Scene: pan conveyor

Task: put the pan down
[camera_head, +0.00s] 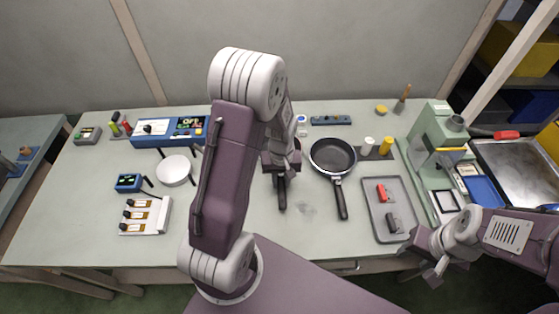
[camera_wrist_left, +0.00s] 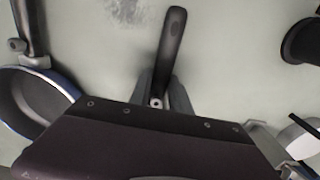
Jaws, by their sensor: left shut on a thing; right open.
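My left gripper (camera_head: 281,174) is shut on a black handle (camera_head: 282,196) near the middle of the table. The handle points toward the front edge. In the left wrist view the handle (camera_wrist_left: 172,38) runs between the two fingers (camera_wrist_left: 160,98). Whatever the handle joins is hidden behind my arm and gripper, and I cannot tell whether it touches the table. A second dark pan (camera_head: 333,155) lies just right of it, handle toward the front; its blue-edged rim shows in the left wrist view (camera_wrist_left: 38,98). My right gripper (camera_head: 436,270) is open and empty at the front right.
A grey tray (camera_head: 374,222) with a red and a dark item lies on the right, beside a green machine (camera_head: 433,135). A white round dish (camera_head: 174,170), a blue device (camera_head: 128,182) and a white block (camera_head: 146,215) stand left. The front middle is clear.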

